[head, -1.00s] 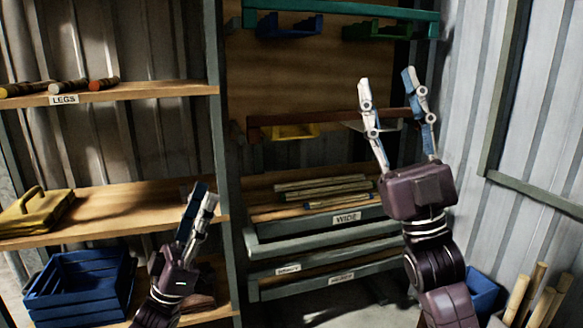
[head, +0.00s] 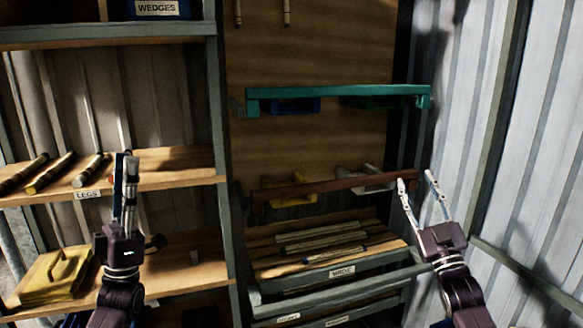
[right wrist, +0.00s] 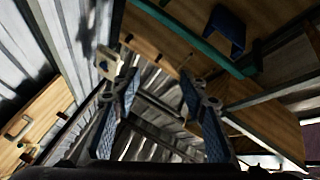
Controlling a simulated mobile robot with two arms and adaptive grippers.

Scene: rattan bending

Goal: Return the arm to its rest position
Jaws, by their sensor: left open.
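My left gripper (head: 124,165) points upward in the left of the head view, in front of the shelving. Its fingers look close together from this angle, with nothing seen between them. My right gripper (head: 416,179) is at the right, in front of the rack's right end, fingers spread and empty. In the right wrist view its two blue-padded fingers (right wrist: 160,85) stand apart with nothing between them. Most of both my arms is below the head view.
The legs shelf (head: 150,174) holds several dark and yellow rods. A teal bar (head: 340,93) and a brown bar (head: 330,186) cross the back panel above the wide rack (head: 375,275). A metal wall (head: 510,170) bounds the right.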

